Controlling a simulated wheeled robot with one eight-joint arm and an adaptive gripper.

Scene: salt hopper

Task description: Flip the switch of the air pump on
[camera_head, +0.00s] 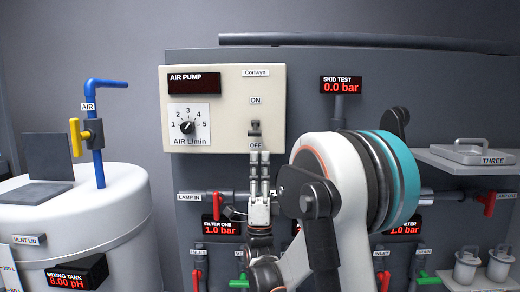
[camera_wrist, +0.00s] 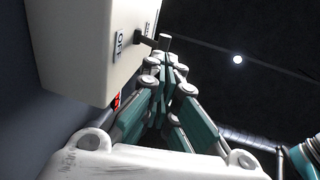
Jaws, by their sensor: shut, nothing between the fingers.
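The air pump (camera_head: 222,108) is a cream box on the grey panel. Its display (camera_head: 191,83) is dark and shows no digits. Its small dark switch (camera_head: 255,128) sits between the ON label above and the OFF label below; I cannot clearly tell the lever's position. My gripper (camera_head: 260,156) points upward with fingers shut and empty, its tips just below the switch by the OFF label. In the wrist view the switch lever (camera_wrist: 147,40) sticks out of the box, close to my fingertips (camera_wrist: 165,52); I cannot tell whether they touch.
A dial (camera_head: 188,127) for air flow is left of the switch. Below run the lamp pipe (camera_head: 190,196) and filter displays with red and green valve handles. A white mixing tank (camera_head: 85,225) with a blue air pipe (camera_head: 97,160) stands left. A shelf (camera_head: 470,160) is right.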

